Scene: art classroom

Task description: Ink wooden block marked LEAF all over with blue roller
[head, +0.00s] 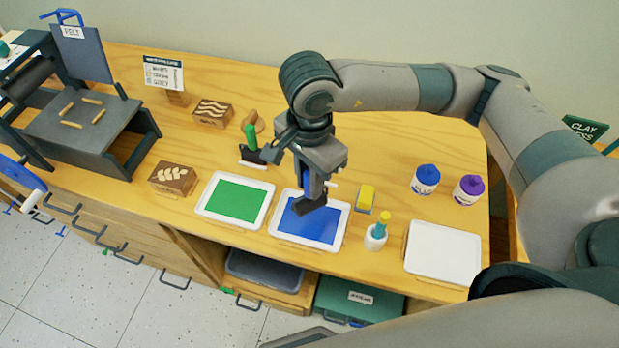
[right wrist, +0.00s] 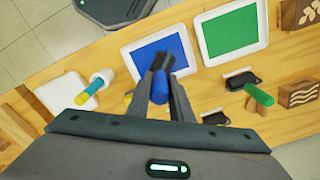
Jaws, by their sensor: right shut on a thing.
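The wooden block with a white leaf print (head: 173,178) lies on the table, left of the green tray. It also shows at the right wrist view's top right corner (right wrist: 312,14). My right gripper (head: 312,172) is shut on the blue handle of the blue roller (right wrist: 160,86). Its dark roller head (head: 308,205) is over the blue ink in the blue tray (head: 340,237). I cannot tell whether it touches the ink. The blue tray also shows in the right wrist view (right wrist: 133,74). My left gripper is not in view.
A green ink tray (head: 208,211) lies between block and blue tray. A green roller (head: 250,137), a wave-pattern block (head: 212,113) and a press (head: 75,125) stand behind and left. A glue-like stick in a cup (head: 376,236), ink bottles (head: 426,180) and a white tray (head: 443,250) are right.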

